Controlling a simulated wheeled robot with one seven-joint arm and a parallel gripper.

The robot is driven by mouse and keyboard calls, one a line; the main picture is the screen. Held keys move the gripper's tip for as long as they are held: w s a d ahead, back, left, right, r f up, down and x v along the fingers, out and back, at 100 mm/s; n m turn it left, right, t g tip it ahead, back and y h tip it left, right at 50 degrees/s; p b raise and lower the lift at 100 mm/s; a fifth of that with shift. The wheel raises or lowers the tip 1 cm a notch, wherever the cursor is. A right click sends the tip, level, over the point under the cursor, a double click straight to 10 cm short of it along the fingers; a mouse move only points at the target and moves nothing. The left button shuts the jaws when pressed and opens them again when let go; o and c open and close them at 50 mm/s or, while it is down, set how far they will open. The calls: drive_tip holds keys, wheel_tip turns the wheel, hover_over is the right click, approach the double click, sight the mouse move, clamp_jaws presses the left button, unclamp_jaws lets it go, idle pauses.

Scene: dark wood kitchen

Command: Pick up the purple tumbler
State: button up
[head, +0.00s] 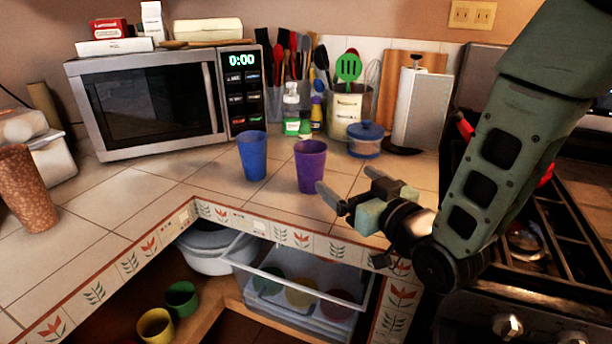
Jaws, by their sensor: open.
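The purple tumbler (311,166) stands upright on the tiled counter (215,190), near its front edge. A blue tumbler (252,156) stands upright just to its left, with a small gap between them. My gripper (345,188) is to the right of the purple tumbler. Its jaws are open and point left and up towards the tumbler. One finger shows close to the tumbler's lower right side. I cannot tell whether it touches. Nothing shows between the fingers.
A microwave (150,100), utensil holder (347,108), blue-lidded jar (365,140) and paper towel roll (420,108) stand behind. A brown tumbler (27,190) is at far left. The stove (530,240) is right. An open shelf below holds green (182,298) and yellow (155,325) cups.

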sight(318, 157)
drive_tip(key=p+x, duration=0.1)
drive_tip(key=x, duration=0.9)
drive_tip(key=shift+d+r+p, duration=0.1)
drive_tip(key=shift+p, duration=0.3)
drive_tip(key=shift+p+x, duration=0.8)
drive_tip(key=shift+x, duration=1.9)
drive_tip(key=shift+d+r, duration=0.1)
drive_tip(key=c, duration=1.3)
